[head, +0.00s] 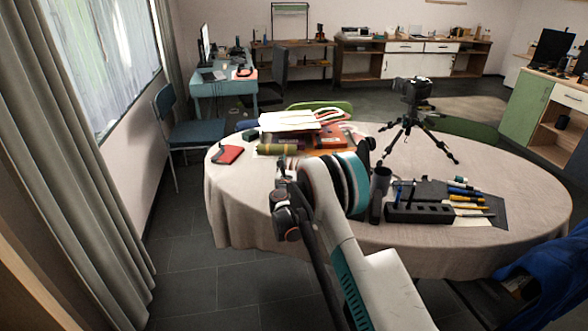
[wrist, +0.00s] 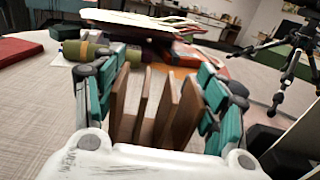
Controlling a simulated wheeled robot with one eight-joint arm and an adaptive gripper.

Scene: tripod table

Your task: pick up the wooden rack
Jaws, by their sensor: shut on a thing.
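The wooden rack (wrist: 183,112), with several upright brown slats, sits between the fingers of my gripper (wrist: 160,80) in the wrist view. The teal-padded fingers press on its left and right sides, so my gripper is shut on it. My gripper's wrist and body hide the rack in the head view. I cannot tell whether its underside touches the table (head: 240,220).
Behind the rack lie a green roll (head: 278,149), a stack of papers (head: 290,121) and a red pouch (head: 227,155). A camera tripod (head: 408,125) stands at the back right. A black organizer (head: 420,213) and pens lie to the right. The left front tabletop is clear.

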